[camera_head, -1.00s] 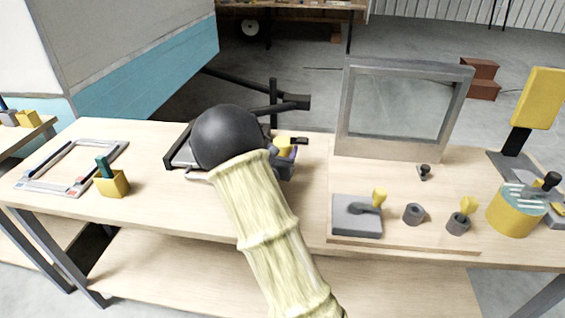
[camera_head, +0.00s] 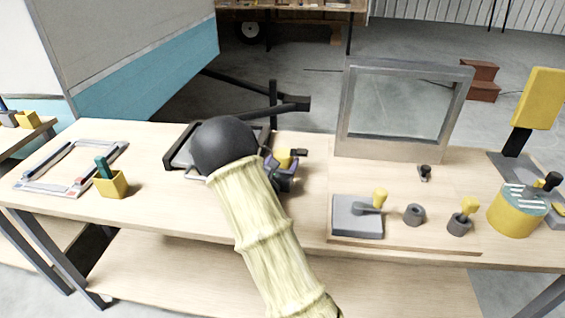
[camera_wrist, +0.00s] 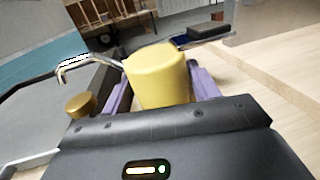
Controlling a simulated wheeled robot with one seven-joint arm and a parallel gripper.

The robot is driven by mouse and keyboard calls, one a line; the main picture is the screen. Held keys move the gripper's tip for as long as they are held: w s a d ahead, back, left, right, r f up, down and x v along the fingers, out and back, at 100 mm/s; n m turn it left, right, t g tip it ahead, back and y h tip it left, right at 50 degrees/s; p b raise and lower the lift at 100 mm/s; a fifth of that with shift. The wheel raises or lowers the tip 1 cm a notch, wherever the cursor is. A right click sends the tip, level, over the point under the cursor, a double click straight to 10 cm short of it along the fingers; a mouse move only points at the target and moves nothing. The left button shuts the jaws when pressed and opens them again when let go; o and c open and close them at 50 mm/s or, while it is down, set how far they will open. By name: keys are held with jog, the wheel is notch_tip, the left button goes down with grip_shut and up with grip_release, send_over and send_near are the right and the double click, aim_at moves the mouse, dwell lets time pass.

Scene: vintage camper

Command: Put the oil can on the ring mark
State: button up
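The oil can shows as a yellow round body (camera_wrist: 158,78) in the wrist view, between the two purple fingers of my gripper (camera_wrist: 160,90). The fingers press close on both its sides. A thin grey bent spout (camera_wrist: 85,62) shows to its left. In the head view only a little of the yellow can (camera_head: 285,160) shows beside my dark wrist, with the gripper (camera_head: 283,175) mostly hidden. It is over the middle of the workbench; its height above the top is hard to tell. I cannot see a ring mark; my arm covers part of the bench.
A dark-rimmed tray (camera_head: 174,158) lies behind my wrist. Left are a grey frame (camera_head: 48,187) and a yellow cup (camera_head: 112,186). Right are a window frame (camera_head: 347,110), a grey block (camera_head: 352,220), several small knobs and a yellow striped drum (camera_head: 513,215). Bench is bare between arm and cup.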

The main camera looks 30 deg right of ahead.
jog(key=shift+o, duration=1)
jog(key=shift+r, duration=0.15)
jog(key=v, duration=1.2)
dwell(1.1)
